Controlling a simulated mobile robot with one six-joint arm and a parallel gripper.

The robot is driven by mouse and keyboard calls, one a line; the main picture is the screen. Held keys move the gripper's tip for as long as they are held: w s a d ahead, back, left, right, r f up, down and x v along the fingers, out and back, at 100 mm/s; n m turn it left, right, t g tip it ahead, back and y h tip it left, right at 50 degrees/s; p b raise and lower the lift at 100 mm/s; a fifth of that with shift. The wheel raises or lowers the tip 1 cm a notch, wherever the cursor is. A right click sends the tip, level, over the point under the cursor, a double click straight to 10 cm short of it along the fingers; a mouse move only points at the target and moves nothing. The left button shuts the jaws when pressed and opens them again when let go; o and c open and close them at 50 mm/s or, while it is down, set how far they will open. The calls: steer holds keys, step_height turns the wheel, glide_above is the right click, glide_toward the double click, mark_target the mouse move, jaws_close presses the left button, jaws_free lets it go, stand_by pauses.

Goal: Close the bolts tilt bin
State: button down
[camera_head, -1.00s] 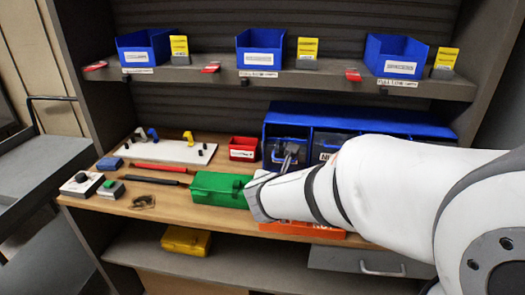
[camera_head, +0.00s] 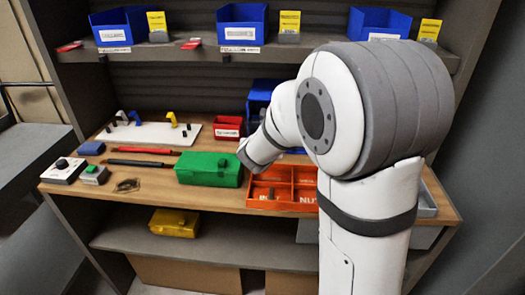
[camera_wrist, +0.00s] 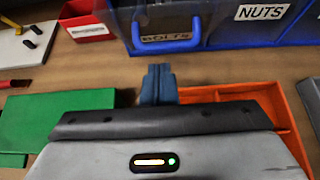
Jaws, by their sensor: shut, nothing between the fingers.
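The bolts bin (camera_wrist: 168,22) is at the top middle of the wrist view, a see-through dark bin with a blue handle partly covering its BOLTS label. How far it tilts out is hard to tell from this angle. It is set in the blue bin housing (camera_wrist: 119,22), whose left end also shows in the head view (camera_head: 262,92); my arm hides the rest there. My gripper (camera_wrist: 158,69) is shut and empty, pointing toward the bolts bin with a gap of bare bench before it. Its fingertips are hidden in the head view.
The nuts bin (camera_wrist: 262,14) is right of the bolts bin. A green box (camera_head: 209,168) and an orange divided tray (camera_head: 286,205) lie on the bench below my gripper. A small red bin (camera_head: 228,128) stands left of the housing. A shelf holds blue bins (camera_head: 242,20) above.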

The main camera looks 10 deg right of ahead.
steer(key=shift+w+d+r, duration=0.2)
steer(key=shift+w, duration=0.35)
